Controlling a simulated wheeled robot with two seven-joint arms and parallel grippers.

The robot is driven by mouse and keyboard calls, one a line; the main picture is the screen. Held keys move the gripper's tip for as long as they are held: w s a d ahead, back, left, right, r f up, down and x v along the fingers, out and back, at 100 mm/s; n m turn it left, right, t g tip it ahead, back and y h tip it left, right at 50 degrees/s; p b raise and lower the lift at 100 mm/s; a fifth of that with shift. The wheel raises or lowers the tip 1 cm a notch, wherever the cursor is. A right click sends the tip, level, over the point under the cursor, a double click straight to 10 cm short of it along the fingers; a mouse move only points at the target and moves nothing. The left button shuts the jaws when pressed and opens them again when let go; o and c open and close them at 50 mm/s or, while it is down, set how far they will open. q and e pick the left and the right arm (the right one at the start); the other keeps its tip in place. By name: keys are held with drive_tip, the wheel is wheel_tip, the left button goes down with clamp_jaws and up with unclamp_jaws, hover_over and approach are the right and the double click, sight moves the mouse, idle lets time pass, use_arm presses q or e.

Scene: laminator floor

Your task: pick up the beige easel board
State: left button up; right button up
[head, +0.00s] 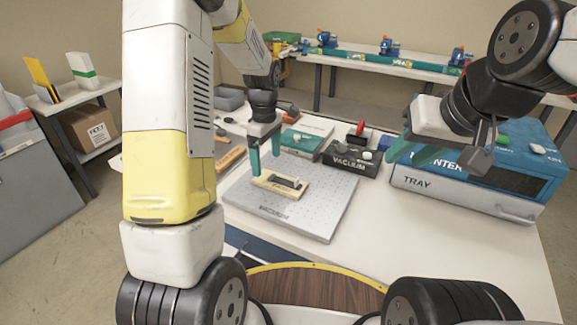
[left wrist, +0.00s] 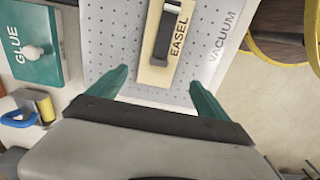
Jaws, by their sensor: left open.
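The beige easel board (head: 263,182) lies flat on the perforated vacuum plate, with a dark bar and a small pale knob on top. In the left wrist view the board (left wrist: 154,76), lettered EASEL, lies beyond the fingertips, between their lines, and is cut off at the top. My left gripper (head: 265,164) is open and empty, just above and behind the board. Its two teal fingers also show in the left wrist view (left wrist: 156,88), apart from the board. My right gripper (head: 402,160) is off to the right near the blue tray unit, with its teal fingers apart and nothing between them.
The grey vacuum plate (head: 325,205) lies on the white table (head: 480,255). Behind it are a teal GLUE box (head: 300,140) and a black VACUUM box (head: 347,158). The blue tray unit (head: 470,190) stands at the right. Wooden-handled tools (head: 230,157) lie left of the plate.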

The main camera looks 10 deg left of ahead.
sight(268, 177)
use_arm(q)
drive_tip(key=f, duration=0.6)
drive_tip(key=shift+w+f, duration=0.15)
drive_tip(key=shift+w, duration=0.15)
drive_tip(key=shift+c, duration=0.4)
drive_tip(key=c, duration=1.4)
